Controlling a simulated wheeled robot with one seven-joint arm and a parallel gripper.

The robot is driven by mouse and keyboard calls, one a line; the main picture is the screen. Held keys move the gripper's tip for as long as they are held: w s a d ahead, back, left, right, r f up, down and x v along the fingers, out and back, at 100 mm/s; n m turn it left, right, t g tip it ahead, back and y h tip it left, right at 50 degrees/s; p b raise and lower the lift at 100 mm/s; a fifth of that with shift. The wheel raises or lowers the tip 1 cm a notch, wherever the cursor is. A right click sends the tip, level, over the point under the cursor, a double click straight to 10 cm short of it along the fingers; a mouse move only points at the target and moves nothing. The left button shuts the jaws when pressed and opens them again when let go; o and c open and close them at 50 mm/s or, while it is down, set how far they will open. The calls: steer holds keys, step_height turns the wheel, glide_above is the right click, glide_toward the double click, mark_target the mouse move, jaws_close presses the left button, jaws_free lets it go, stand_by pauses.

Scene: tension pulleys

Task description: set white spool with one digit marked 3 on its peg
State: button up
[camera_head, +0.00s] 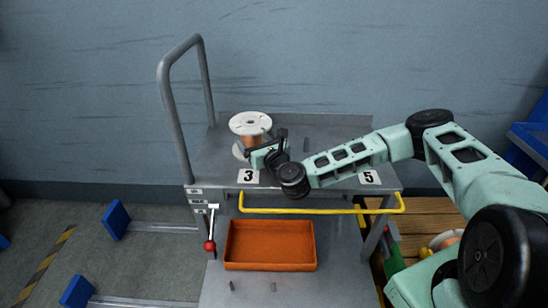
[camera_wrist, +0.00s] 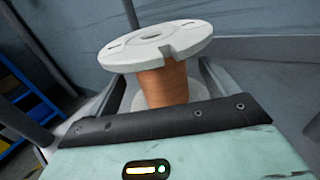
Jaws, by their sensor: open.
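A white spool (camera_head: 250,123) wound with copper-coloured wire stands upright on the cart's top, behind the plate marked 3 (camera_head: 248,176). In the wrist view the spool (camera_wrist: 166,82) fills the middle, with a notch in its upper flange. My gripper (camera_head: 264,144) is open at the spool's right front, level with the wound core. In the wrist view its fingers lie on either side of the core below the upper flange; whether they touch it is unclear. I cannot see a digit on the spool, nor whether a peg is inside it.
A plate marked 5 (camera_head: 368,177) is at the front right. A grey handle (camera_head: 166,105) rises at left. Below are a yellow rail (camera_head: 310,211) and an orange bin (camera_head: 270,246). Another spool (camera_head: 446,240) is at lower right.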

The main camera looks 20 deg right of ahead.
steer(key=s, duration=0.4)
steer(key=s+d, duration=0.1)
steer(key=s, duration=0.4)
steer(key=s+d, duration=0.1)
steer(key=s, duration=0.3)
steer(key=shift+s+p, duration=0.35)
steer(key=shift+p, duration=0.05)
